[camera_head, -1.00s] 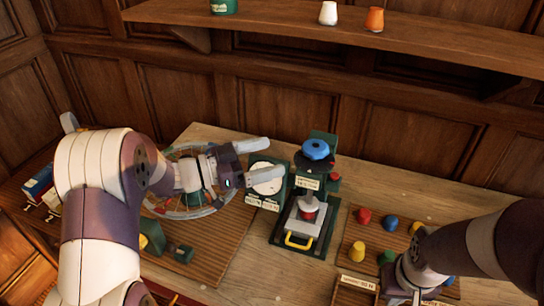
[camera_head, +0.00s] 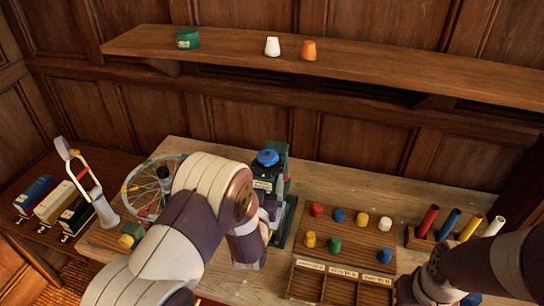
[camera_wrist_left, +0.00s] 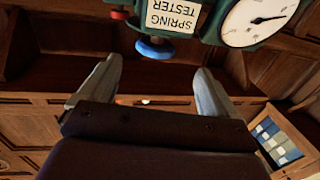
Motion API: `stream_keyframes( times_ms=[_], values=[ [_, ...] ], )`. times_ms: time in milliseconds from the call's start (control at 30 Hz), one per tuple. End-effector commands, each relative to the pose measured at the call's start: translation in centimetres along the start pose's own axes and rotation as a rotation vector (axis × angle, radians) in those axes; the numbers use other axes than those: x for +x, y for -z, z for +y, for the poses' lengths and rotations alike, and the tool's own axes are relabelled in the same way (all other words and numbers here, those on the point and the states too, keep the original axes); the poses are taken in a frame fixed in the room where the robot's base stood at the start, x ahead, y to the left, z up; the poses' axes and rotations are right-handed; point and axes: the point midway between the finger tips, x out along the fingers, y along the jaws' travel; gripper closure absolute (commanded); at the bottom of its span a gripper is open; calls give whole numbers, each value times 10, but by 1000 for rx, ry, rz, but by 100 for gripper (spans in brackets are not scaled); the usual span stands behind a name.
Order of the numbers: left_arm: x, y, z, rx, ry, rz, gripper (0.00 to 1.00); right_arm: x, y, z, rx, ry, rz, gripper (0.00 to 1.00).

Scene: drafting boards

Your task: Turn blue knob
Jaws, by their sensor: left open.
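The blue knob (camera_head: 267,157) sits on top of the dark green spring tester (camera_head: 280,178) at the middle of the table. In the left wrist view, the picture is upside down; the blue knob (camera_wrist_left: 155,48) shows beside the label "SPRING TESTER". My left gripper (camera_wrist_left: 156,88) is open and empty there, its two fingers spread with the knob beyond their tips. In the head view my left arm hides most of this gripper and the tester's lower front. My right arm is at the lower right; its gripper is too cut off to judge.
A block board (camera_head: 345,262) with several coloured knobs lies right of the tester. A rack of coloured tubes (camera_head: 420,240) stands further right. A spoked wheel (camera_head: 150,182) is left of my arm. A shelf (camera_head: 220,45) with cups runs above.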

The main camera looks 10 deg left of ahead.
Motion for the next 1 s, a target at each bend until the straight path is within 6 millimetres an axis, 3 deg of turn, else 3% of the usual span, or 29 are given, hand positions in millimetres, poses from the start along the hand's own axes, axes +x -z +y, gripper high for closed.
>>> stream_keyframes(
  times_ms=[33,200,333,500,767,933,1000],
  values=[
    [14,6,-1,-1,1,2,9,-11,1,0,0,0,0,100],
    [55,5,0,-1,-1,1,9,-25,3,0,0,0,0,100],
    [76,4,0,-1,-1,2,9,-31,4,0,0,0,0,100],
    [88,2,0,-1,-1,1,9,-34,4,0,0,0,0,100],
    [90,2,0,-2,-2,3,9,-33,4,0,0,0,0,100],
    [90,2,0,-2,-3,3,64,-33,4,0,0,0,0,100],
    [90,2,0,-2,-3,2,65,-33,4,0,0,0,0,100]
  ],
)
